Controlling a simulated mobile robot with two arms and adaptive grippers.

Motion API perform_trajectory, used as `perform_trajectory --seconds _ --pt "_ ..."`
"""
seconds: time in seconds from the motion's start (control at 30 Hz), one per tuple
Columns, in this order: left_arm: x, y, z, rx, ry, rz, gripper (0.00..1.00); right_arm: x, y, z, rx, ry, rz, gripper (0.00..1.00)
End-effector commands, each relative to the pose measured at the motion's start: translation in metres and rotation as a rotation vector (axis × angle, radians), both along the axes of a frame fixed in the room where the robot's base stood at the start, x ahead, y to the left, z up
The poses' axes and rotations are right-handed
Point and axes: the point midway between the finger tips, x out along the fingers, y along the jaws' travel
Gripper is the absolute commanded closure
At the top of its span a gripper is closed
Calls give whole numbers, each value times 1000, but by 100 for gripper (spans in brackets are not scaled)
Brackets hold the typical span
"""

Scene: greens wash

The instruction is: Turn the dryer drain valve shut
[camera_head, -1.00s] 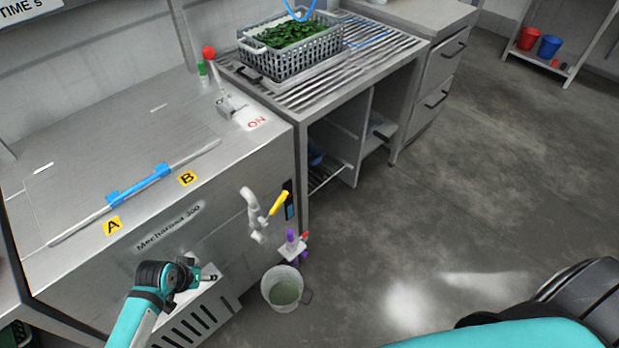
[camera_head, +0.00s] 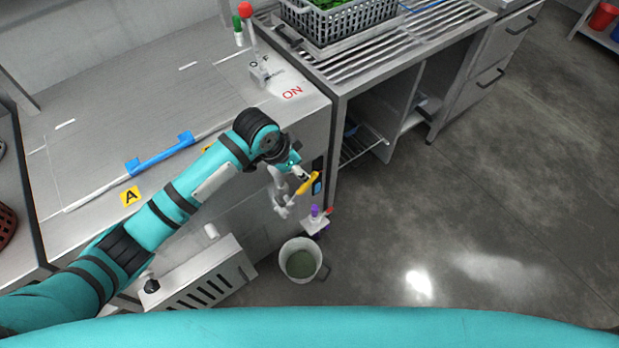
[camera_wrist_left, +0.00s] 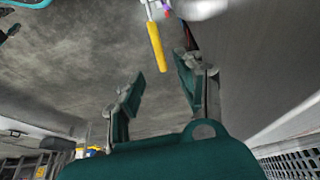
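The dryer drain valve is a pale pipe (camera_head: 278,190) with a yellow lever (camera_head: 307,184), on the right end of the steel machine's front. The lever slants up to the right in the head view. My left gripper (camera_head: 291,163) is just above and left of the lever, partly hidden by its own wrist. In the left wrist view the two dark green fingers (camera_wrist_left: 163,85) are spread apart with nothing between them. The yellow lever (camera_wrist_left: 156,45) shows beyond the gap between them, apparently not touched. My right gripper is not in view.
A pale bucket (camera_head: 303,261) stands on the floor below the valve. A small stand with purple and red items (camera_head: 315,222) is beside it. A slatted vent panel (camera_head: 205,283) projects low on the machine front. Floor to the right is clear.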

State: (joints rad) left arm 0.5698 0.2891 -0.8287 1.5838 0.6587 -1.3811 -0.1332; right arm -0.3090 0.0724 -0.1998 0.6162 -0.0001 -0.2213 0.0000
Motion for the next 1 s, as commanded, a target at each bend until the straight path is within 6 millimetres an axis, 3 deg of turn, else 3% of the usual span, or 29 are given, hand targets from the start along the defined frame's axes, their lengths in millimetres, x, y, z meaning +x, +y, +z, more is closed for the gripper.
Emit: perform_trajectory --seconds 0.2,0.4,0.83,1.0 --pt "10 -15 -45 0 3 1 63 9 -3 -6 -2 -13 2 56" --pt "17 -24 -72 0 2 1 63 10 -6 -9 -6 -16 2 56" --pt "19 -27 -81 -1 0 1 63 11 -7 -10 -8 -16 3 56" --pt "19 -27 -81 0 0 1 83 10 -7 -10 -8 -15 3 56"
